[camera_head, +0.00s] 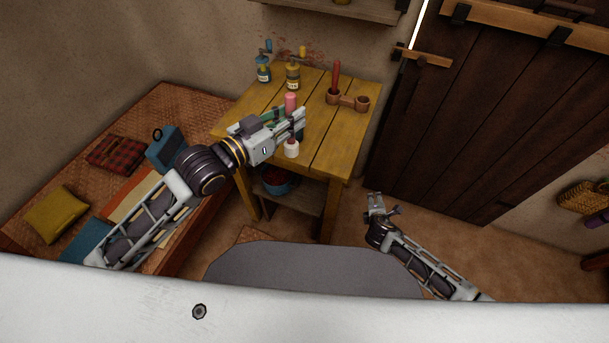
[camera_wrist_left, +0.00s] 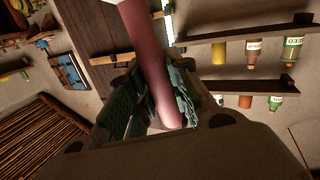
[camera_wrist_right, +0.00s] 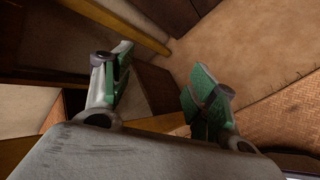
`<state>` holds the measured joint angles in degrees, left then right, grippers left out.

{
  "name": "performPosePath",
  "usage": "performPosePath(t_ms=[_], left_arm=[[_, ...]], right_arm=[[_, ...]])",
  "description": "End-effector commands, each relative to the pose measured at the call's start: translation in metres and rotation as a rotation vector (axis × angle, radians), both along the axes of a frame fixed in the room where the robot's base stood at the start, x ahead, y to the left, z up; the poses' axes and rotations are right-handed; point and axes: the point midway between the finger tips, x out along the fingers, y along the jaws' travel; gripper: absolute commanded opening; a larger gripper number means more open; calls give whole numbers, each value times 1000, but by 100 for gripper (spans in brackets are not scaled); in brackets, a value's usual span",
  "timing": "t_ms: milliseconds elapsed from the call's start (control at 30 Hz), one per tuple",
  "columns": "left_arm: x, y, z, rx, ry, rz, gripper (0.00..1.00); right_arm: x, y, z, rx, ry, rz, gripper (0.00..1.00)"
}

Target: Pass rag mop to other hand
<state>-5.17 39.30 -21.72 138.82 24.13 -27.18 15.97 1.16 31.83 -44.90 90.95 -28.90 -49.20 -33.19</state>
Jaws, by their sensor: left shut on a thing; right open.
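The thing I take to be the rag mop has a pink shaft (camera_head: 290,102) that rises above my left gripper (camera_head: 297,122). A small white end (camera_head: 291,149) shows below the fingers. In the left wrist view the pink shaft (camera_wrist_left: 150,62) stands between the green pads of my left gripper (camera_wrist_left: 160,110), which is shut on it. The gripper is over the front part of the yellow table. My right gripper (camera_head: 381,203) is open and empty, low to the right of the table; its parted fingers (camera_wrist_right: 158,85) show in the right wrist view.
The yellow wooden table (camera_head: 335,150) bears a blue bottle (camera_head: 263,70), a yellow bottle (camera_head: 293,77) and a wooden double-cup holder (camera_head: 347,102) with a red-handled thing (camera_head: 336,75). A blue bowl (camera_head: 277,182) sits beneath. A dark door (camera_head: 470,120) is right; cushioned bedding is left.

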Motion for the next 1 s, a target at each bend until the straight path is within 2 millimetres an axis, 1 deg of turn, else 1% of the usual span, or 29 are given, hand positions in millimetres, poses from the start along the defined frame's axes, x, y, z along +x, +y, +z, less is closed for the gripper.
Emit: performPosePath(t_ms=[33, 100, 267, 400, 600, 867, 1000], left_arm=[[0, 0, 0, 0, 0, 0, 0], [0, 0, 0, 0, 0, 0, 0], [0, 0, 0, 0, 0, 0, 0], [0, 0, 0, 0, 0, 0, 0], [0, 0, 0, 0, 0, 0, 0], [0, 0, 0, 0, 0, 0, 0], [0, 0, 0, 0, 0, 0, 0]], right_arm=[[3, 5, 13, -24, -19, 27, 59], [7, 12, 31, -62, -45, 63, 59], [9, 28, 69, -148, -102, 138, 59], [7, 40, 103, -220, -152, 197, 59], [0, 56, 145, -310, -216, 264, 59], [-13, 69, 188, -396, -281, 321, 59], [-23, 92, 199, -438, -303, 389, 59]])
